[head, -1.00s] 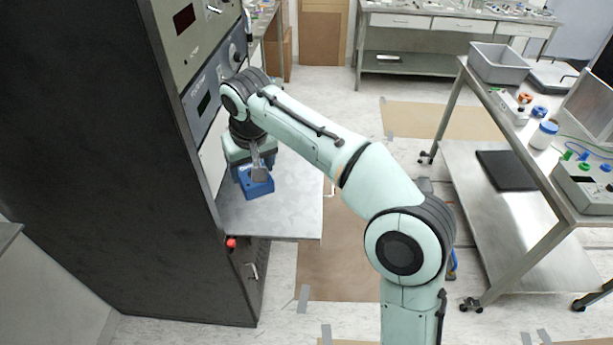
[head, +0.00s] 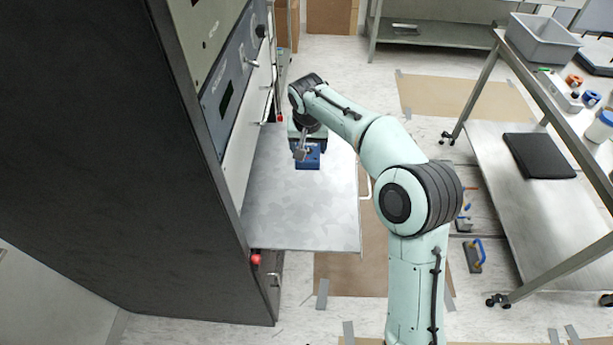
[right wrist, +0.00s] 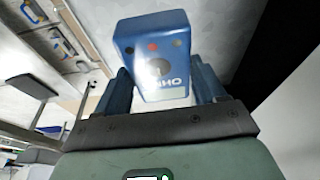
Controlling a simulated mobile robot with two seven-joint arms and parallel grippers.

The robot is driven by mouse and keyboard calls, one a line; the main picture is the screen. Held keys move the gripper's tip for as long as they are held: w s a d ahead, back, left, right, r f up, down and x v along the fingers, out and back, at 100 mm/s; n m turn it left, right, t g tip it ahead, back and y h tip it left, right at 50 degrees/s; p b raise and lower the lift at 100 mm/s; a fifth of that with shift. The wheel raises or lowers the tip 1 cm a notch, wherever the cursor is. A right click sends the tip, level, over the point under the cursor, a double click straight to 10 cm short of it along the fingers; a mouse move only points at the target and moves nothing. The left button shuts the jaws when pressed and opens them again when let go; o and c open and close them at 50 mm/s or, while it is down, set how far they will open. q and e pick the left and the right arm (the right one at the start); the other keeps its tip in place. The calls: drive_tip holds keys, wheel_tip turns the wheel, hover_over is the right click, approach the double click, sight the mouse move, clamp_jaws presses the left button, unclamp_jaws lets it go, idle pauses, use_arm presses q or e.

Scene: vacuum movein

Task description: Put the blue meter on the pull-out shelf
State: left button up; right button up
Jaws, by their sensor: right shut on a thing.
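The blue meter (head: 308,161) is in my right gripper (head: 307,146), over the far part of the pull-out shelf (head: 290,215) in the head view. In the right wrist view the meter (right wrist: 152,50) sits between the two fingers of the right gripper (right wrist: 160,92), its face with a dial and lettering showing. The shelf is a grey metal plate sticking out from the dark rack. Whether the meter touches the shelf or hangs above it, I cannot tell. My left gripper is not in view.
The dark rack (head: 120,160) with instrument panels stands on the left, with a red knob (head: 256,259) below the shelf. A steel cart (head: 560,225) on the right bears a grey bin (head: 542,40) and a black pad (head: 540,155). The shelf's near part is bare.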

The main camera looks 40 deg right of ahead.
sight(307, 157)
drive_tip(key=x, duration=0.4)
drive_tip(key=s+a+b+x, duration=0.1)
drive_tip(key=x, duration=0.3)
drive_tip(key=s+a+x, duration=0.1)
drive_tip(key=x, duration=0.3)
drive_tip(key=shift+s+f, duration=0.1)
drive_tip(key=shift+f, duration=0.3)
drive_tip(key=shift+f+b, duration=0.2)
drive_tip(key=shift+b, duration=0.1)
drive_tip(key=o, duration=1.2)
drive_tip(key=shift+r, duration=0.15)
drive_tip(key=shift+r, duration=0.3)
drive_tip(key=p+v, duration=0.1)
drive_tip(key=v, duration=1)
drive_tip(key=shift+s+a+r, duration=0.15)
drive_tip(key=shift+r, duration=0.1)
